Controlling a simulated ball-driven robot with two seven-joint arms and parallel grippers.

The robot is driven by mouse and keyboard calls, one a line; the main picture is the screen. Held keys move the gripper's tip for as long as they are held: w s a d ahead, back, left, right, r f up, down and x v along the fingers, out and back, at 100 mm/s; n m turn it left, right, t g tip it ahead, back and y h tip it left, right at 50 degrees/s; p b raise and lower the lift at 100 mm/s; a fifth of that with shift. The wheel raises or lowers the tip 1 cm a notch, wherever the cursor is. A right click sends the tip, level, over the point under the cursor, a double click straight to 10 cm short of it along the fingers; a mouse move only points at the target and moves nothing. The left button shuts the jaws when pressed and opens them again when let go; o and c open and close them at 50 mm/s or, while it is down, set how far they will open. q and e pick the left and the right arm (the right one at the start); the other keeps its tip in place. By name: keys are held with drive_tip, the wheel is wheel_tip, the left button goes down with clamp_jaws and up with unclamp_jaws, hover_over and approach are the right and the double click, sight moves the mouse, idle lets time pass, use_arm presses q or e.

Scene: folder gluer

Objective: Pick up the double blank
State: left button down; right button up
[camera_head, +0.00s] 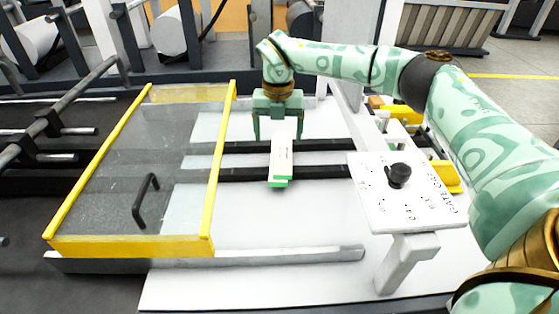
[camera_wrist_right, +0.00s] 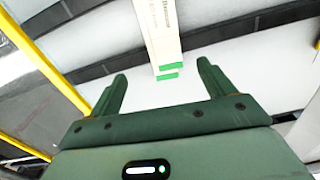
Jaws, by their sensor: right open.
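The double blank (camera_head: 281,161) is a narrow cream-white strip with green at its near end, where two offset green edges show. It lies across the dark belts of the machine's white bed. It also shows in the right wrist view (camera_wrist_right: 158,28), with printing on its face. My right gripper (camera_head: 278,137) is open, with its fingers pointing down on either side of the blank's far part in the head view. My left gripper is not in view.
A clear guard with a yellow frame (camera_head: 226,131) and black handle (camera_head: 145,195) stands left of the blank. A white control panel (camera_head: 408,200) with a black knob stands to the right. A metal rail (camera_head: 300,255) runs along the front. The white bed before the blank is clear.

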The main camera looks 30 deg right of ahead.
sight(281, 167)
wheel_tip(281, 167, down, 4)
drive_tip(key=shift+r+b, duration=0.1)
drive_tip(key=shift+b, duration=0.3)
drive_tip(key=f, duration=0.1)
drive_tip(key=f+b, duration=0.1)
drive_tip(key=f, duration=0.1)
drive_tip(key=f+b, duration=0.1)
drive_tip(key=f, duration=0.1)
drive_tip(key=shift+s+d+f, duration=0.15)
drive_tip(key=shift+s+f, duration=0.05)
drive_tip(key=shift+s, duration=0.15)
drive_tip(key=shift+r, duration=0.15)
drive_tip(key=shift+c, duration=0.6)
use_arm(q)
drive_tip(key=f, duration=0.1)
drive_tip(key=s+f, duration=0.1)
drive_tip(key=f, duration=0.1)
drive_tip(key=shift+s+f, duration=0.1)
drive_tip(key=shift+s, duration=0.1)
use_arm(e)
drive_tip(key=c, duration=0.9)
